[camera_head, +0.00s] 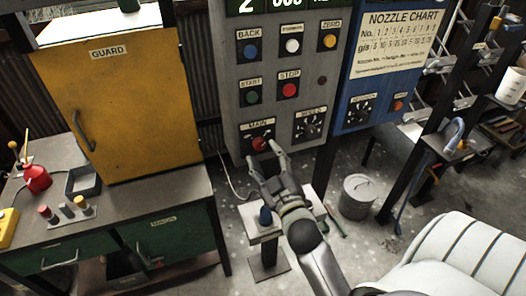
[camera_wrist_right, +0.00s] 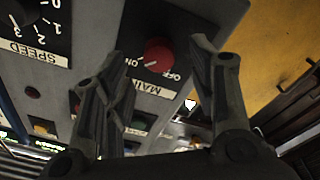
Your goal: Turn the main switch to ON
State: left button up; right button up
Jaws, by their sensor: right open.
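The main switch is a red round knob (camera_head: 260,144) on a black plate labelled MAIN, low on the grey control panel (camera_head: 235,90). In the right wrist view the knob (camera_wrist_right: 158,52) appears upside down, with the words ON and OFF beside it. I cannot tell for sure which word its mark points at. My right gripper (camera_head: 264,155) is open just in front of the switch. In the right wrist view its two fingers (camera_wrist_right: 162,58) stand apart on either side of the knob, and I see no clear contact. My left gripper is not in view.
The SPEED dial (camera_head: 309,125) is right of the switch. START (camera_head: 252,97) and STOP (camera_head: 289,90) buttons are above. The yellow guard (camera_head: 110,100) and workbench are at left.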

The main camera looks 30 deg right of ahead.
jog(key=shift+v, duration=2.25)
jog(key=shift+w+f, duration=0.1)
